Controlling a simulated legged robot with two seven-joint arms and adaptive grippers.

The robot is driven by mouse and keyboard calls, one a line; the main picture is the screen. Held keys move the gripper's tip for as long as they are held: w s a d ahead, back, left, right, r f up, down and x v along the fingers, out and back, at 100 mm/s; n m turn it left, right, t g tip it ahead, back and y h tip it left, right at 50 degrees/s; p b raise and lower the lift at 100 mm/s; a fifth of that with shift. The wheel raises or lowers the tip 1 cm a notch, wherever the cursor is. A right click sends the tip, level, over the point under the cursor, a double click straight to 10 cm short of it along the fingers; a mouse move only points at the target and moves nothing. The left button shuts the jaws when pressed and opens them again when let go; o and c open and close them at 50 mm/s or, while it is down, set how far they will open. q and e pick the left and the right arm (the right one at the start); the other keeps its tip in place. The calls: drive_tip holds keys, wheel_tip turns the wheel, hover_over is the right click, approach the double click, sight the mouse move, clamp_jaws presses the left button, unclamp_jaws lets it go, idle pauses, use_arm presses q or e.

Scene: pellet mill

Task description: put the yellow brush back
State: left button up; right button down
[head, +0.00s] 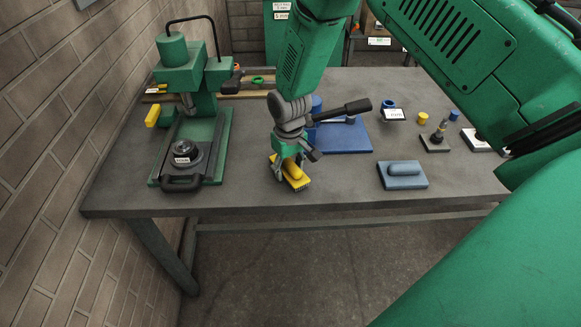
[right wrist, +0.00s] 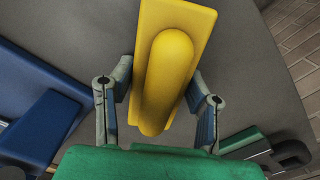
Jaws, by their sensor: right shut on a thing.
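The yellow brush (head: 297,182) has a rounded handle on a flat yellow block with dark bristles below. It is at the front middle of the grey table, low over the top or touching it; I cannot tell which. My right gripper (head: 291,172) is shut on its handle from above. In the right wrist view the yellow brush (right wrist: 178,70) lies between the two fingers of my right gripper (right wrist: 160,112), and its block extends away past them. My left gripper is not in view.
A green press (head: 185,70) with a black-handled round part (head: 183,155) stands at left. A grey-blue block with a rounded handle (head: 402,178) and several small parts are at right. Bare tabletop (head: 345,180) lies between brush and block.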

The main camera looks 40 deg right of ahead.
drive_tip(key=shift+a, duration=0.4)
drive_tip(key=shift+d, duration=0.15)
drive_tip(key=c, duration=0.8)
unclamp_jaws()
drive_tip(key=shift+d+f, duration=0.1)
drive_tip(key=shift+d, duration=0.05)
drive_tip(key=o, duration=0.8)
drive_tip(key=shift+a, duration=0.3)
drive_tip(key=shift+d, duration=0.2)
drive_tip(key=shift+a+r+p, duration=0.1)
drive_tip(key=shift+r+p, duration=2.75)
drive_tip(key=shift+r, duration=1.7)
